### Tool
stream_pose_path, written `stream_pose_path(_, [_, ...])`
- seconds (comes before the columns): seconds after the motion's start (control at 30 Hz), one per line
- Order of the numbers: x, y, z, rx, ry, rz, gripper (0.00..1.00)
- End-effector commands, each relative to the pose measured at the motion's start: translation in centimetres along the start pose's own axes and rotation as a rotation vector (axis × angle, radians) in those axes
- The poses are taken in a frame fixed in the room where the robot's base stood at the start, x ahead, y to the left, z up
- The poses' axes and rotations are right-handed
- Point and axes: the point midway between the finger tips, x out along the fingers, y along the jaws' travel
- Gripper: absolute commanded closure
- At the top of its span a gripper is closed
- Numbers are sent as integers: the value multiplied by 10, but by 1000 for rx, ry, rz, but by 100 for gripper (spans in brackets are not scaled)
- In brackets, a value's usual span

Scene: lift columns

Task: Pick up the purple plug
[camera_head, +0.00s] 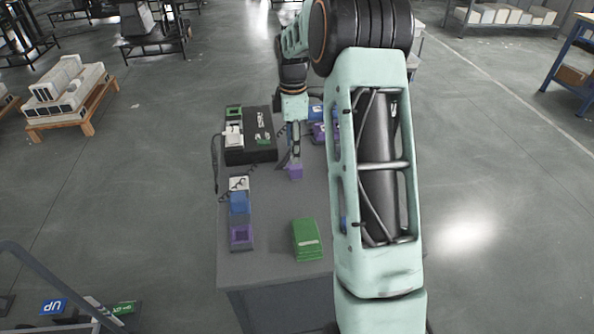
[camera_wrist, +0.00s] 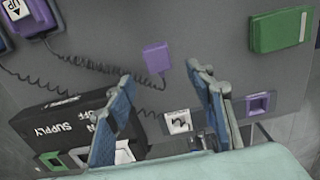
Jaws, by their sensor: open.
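The purple plug (camera_head: 295,171) is a small block on the grey table top. In the wrist view the purple plug (camera_wrist: 157,58) lies flat between and just beyond the two fingertips, with a dark coiled cord beside it. My gripper (camera_wrist: 162,76) is open with nothing between its blue-grey fingers. In the head view my gripper (camera_head: 295,148) is above and just behind the plug, and my forearm covers the table's right side. I cannot tell the exact height of the fingers over the plug.
A black supply box (camera_head: 250,146) stands at the back left. A purple socket (camera_head: 241,236) and a blue block (camera_head: 239,202) line the left edge. A green box (camera_head: 306,238) is at the front. A purple handset (camera_wrist: 32,18) with an UP button has a coiled cord.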

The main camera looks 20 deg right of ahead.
Motion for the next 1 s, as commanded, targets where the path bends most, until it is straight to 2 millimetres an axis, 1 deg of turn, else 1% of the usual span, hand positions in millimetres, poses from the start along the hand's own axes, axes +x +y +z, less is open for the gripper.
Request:
stream_pose_path(0.03, [10,-1,0,1,0,-4,51])
stream_pose_path(0.1, [19,-1,0,1,-1,-3,51])
stream_pose_path(0.33, [37,0,2,2,-1,-2,51])
stream_pose_path(0.5, [62,1,6,2,-1,-3,51])
stream_pose_path(0.6, [75,2,6,1,-1,-2,51])
stream_pose_path(0.7, [80,2,6,2,-1,1,51])
stream_pose_path(0.9, [81,2,6,2,-1,2,51])
stream_pose_path(0.93, [81,2,6,2,-1,1,52])
stream_pose_path(1.0, [80,2,6,2,-1,1,60])
